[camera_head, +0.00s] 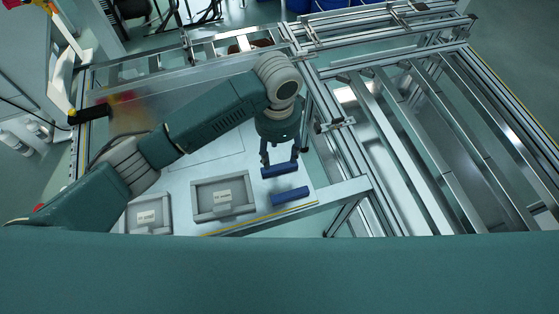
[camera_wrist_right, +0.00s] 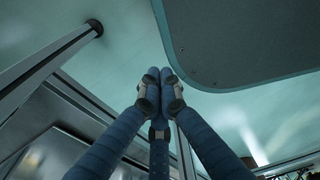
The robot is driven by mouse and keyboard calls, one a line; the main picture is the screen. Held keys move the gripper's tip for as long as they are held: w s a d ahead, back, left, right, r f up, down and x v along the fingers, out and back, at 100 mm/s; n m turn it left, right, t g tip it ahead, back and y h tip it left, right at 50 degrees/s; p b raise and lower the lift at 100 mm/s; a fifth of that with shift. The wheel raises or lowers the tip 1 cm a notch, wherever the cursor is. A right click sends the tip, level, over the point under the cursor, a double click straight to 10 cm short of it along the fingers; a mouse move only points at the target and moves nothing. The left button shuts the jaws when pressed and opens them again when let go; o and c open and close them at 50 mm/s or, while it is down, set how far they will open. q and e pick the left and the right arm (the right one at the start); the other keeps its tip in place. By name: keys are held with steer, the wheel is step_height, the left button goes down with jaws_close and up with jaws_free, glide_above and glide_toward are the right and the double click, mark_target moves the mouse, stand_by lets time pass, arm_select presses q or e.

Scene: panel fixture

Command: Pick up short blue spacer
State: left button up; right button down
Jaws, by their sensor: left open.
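Two blue spacers lie on the pale panel in the head view: one (camera_head: 281,171) right at my left gripper and another (camera_head: 290,196) just nearer to me. They look similar in size, so I cannot tell surely which is the short one. My left gripper (camera_head: 280,161) is open and points down, its fingers spread along the farther spacer; whether they touch it is unclear. My right gripper (camera_wrist_right: 160,75) shows only in the right wrist view. Its fingertips meet with nothing visible between them.
Two grey trays with labels, one (camera_head: 196,203) beside the spacers and one (camera_head: 131,224) farther left, sit on the panel. An aluminium frame (camera_head: 345,187) borders the right side. A clear sheet (camera_head: 150,84) stands behind. My left arm crosses over the panel.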

mark_target(280, 169)
arm_select(q)
steer(key=shift+s+f, duration=0.25)
steer(key=shift+f, duration=1.05)
steer(key=f, duration=0.5)
steer(key=shift+w+d, duration=0.15)
steer(key=shift+d, duration=0.1)
steer(key=shift+f, duration=0.1)
steer(key=c, duration=1.3)
arm_select(e)
steer(key=shift+s+d+r, duration=0.1)
steer(key=shift+s+r, duration=0.1)
steer(key=shift+s, duration=0.75)
